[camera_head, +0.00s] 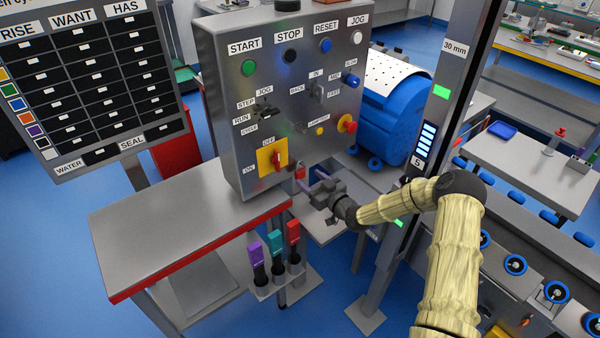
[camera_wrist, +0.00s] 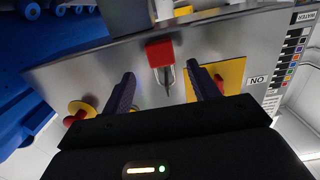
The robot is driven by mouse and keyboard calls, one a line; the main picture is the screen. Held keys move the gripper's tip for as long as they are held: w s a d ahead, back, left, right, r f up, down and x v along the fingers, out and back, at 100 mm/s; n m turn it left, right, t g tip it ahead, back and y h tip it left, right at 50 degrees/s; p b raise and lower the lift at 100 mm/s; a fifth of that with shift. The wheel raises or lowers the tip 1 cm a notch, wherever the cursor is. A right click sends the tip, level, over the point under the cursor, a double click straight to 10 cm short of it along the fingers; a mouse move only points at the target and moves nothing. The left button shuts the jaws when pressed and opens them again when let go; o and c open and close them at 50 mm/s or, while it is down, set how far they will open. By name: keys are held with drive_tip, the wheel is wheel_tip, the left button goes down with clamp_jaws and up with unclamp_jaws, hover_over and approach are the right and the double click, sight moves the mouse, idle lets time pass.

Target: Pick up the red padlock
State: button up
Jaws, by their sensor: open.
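The red padlock (camera_head: 300,173) hangs at the lower edge of the grey control panel (camera_head: 290,60), right of the yellow OFF/ON switch. In the wrist view the padlock (camera_wrist: 160,53) appears upside down, its metal shackle pointing down the picture. My gripper (camera_head: 314,186) is just right of and close to the padlock in the head view. In the wrist view its two dark purple fingers (camera_wrist: 160,77) are spread apart and empty. The padlock appears between them in the picture, its red body beyond the tips. I see no contact; the exact depth gap is unclear.
The yellow switch plate with a red handle (camera_head: 271,156) is beside the padlock. Below are a red-edged steel table (camera_head: 180,225) and a holder with purple, teal and red-handled tools (camera_head: 275,285). A grey post (camera_head: 425,130) stands right of my gripper.

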drive_tip(key=x, duration=0.1)
drive_tip(key=p+x, duration=0.1)
drive_tip(key=x, duration=0.1)
drive_tip(key=shift+w+a+r, duration=0.15)
drive_tip(key=shift+a+r, duration=0.05)
drive_tip(key=shift+a, duration=0.1)
drive_tip(key=shift+w+a+f+p, duration=0.15)
drive_tip(key=shift+w+a+p, duration=0.1)
drive_tip(key=shift+w+p, duration=0.1)
drive_tip(key=c, duration=1.1)
drive_tip(key=b, duration=0.5)
approach(302, 172)
drive_tip(key=v, duration=0.8)
drive_tip(key=shift+s+d+r, duration=0.25)
drive_tip(key=shift+r, duration=0.1)
